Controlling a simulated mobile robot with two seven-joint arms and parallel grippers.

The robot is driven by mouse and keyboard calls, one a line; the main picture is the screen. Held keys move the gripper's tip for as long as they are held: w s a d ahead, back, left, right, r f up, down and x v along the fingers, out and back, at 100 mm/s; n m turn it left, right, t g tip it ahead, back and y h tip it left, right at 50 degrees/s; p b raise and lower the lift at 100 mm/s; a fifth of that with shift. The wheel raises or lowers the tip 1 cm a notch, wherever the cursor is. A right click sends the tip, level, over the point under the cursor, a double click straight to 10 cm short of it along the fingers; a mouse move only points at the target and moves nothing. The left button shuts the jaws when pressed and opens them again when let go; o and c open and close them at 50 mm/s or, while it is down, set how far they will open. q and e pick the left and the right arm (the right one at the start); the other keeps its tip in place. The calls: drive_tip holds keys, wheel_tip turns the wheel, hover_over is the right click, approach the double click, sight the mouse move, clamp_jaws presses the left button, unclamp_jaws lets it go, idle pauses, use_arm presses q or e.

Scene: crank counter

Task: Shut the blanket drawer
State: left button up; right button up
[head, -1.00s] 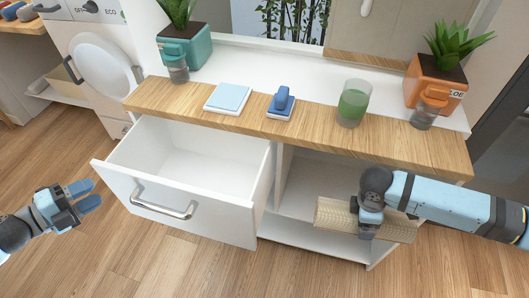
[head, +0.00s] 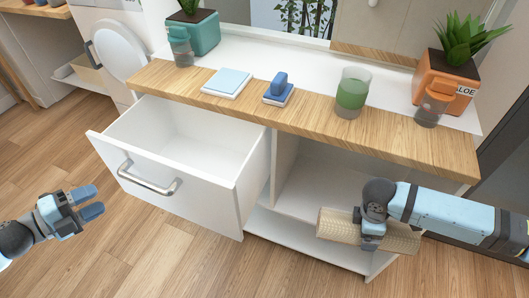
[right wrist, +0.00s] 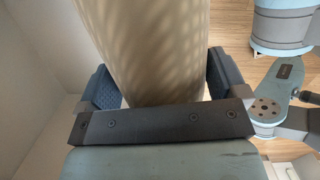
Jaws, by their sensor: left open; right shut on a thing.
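The white drawer (head: 168,191) under the wooden counter is pulled well out, and its visible inside is empty. It has a silver bar handle (head: 148,181) on its front. My left gripper (head: 92,202) is open and empty, to the left of the drawer front and apart from it. My right gripper (head: 370,230) is shut on a beige woven roll (head: 335,226), held in front of the open shelf right of the drawer. In the right wrist view the roll (right wrist: 150,50) lies between the two fingers.
On the counter (head: 210,107) are a blue-and-white pad (head: 227,82), a blue-handled item (head: 279,92), a glass of green liquid (head: 352,93), and teal and orange plant pots (head: 196,33) (head: 445,82). The open shelf (head: 315,180) is empty where visible. Floor before the drawer is clear.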

sight(140, 182)
drive_tip(key=shift+d+f+b, duration=0.15)
drive_tip(key=shift+f+b, duration=0.15)
drive_tip(key=shift+f, duration=0.35)
drive_tip(key=shift+f+b, duration=0.45)
drive_tip(key=shift+b, duration=0.2)
use_arm(q)
drive_tip(key=shift+s+d+f+x, duration=0.1)
drive_tip(key=shift+f+x, duration=0.05)
drive_tip(key=shift+x, duration=1.8)
drive_tip(key=shift+s+d+f+x, duration=0.1)
drive_tip(key=shift+x, duration=1.85)
drive_tip(key=shift+s+d+f+x, duration=0.1)
drive_tip(key=shift+f+x, duration=0.05)
drive_tip(key=shift+x, duration=1.8)
use_arm(e)
drive_tip(key=shift+f, duration=0.2)
use_arm(q)
drive_tip(key=shift+a, duration=0.1)
clamp_jaws()
